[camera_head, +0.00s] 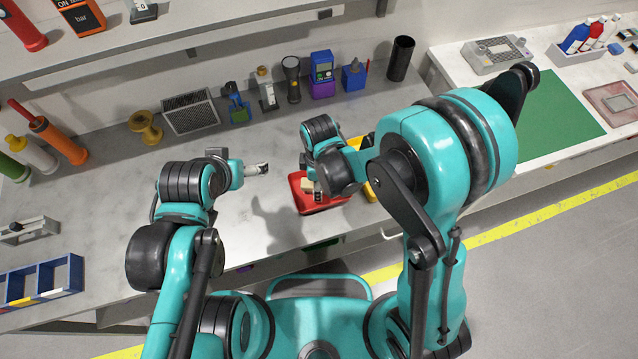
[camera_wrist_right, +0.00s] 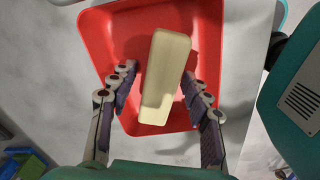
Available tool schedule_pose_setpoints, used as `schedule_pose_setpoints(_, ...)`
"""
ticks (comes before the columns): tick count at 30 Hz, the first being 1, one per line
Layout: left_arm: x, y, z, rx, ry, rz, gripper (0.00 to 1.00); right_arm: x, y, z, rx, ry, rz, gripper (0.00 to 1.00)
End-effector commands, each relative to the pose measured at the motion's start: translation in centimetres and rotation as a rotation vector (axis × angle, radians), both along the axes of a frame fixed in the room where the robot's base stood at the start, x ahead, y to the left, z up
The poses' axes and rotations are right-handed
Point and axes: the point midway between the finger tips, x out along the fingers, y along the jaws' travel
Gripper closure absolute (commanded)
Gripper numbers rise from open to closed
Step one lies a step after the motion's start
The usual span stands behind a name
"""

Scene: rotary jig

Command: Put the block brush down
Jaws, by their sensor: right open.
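The block brush, a cream-coloured block (camera_wrist_right: 166,75), is over the floor of a red tray (camera_wrist_right: 105,35) in the right wrist view. It seems to lie in the tray, slightly slanted; its underside is hidden. My right gripper (camera_wrist_right: 158,85) is open, one finger on each side of the block, with a clear gap on the left and a very small one on the right. In the head view the block (camera_head: 307,185) shows small in the red tray (camera_head: 300,201), partly hidden by my right arm. My left gripper (camera_head: 262,168) is left of the tray, above the bench; its finger opening is too small to tell.
A yellow bin (camera_head: 369,190) stands right beside the red tray, mostly hidden by my right arm. A flashlight (camera_head: 291,75), a blue-purple meter (camera_head: 322,75) and a black cup (camera_head: 400,58) stand along the back.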

Motion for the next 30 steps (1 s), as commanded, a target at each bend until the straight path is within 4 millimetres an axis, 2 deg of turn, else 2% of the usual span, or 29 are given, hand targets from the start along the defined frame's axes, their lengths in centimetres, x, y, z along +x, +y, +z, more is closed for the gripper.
schedule_pose_setpoints(5,0.0,0.0,1.1,0.000,0.000,0.000,0.13,0.0,0.0,2.4,0.000,0.000,0.000,0.52)
schedule_pose_setpoints(12,0.0,0.0,2.9,0.000,0.000,0.000,0.13,0.0,0.0,7.9,0.000,0.000,0.000,0.52)
schedule_pose_setpoints(18,0.0,0.0,3.7,0.000,0.000,0.000,0.13,0.0,0.0,11.1,0.000,0.000,0.000,0.52)
schedule_pose_setpoints(26,0.0,0.0,3.9,0.000,0.000,0.000,0.13,0.0,0.0,12.3,0.000,0.000,0.000,0.52)
schedule_pose_setpoints(30,0.0,0.0,3.9,0.000,0.000,0.000,0.13,0.0,-1.0,13.1,0.010,-0.022,-0.062,0.52)
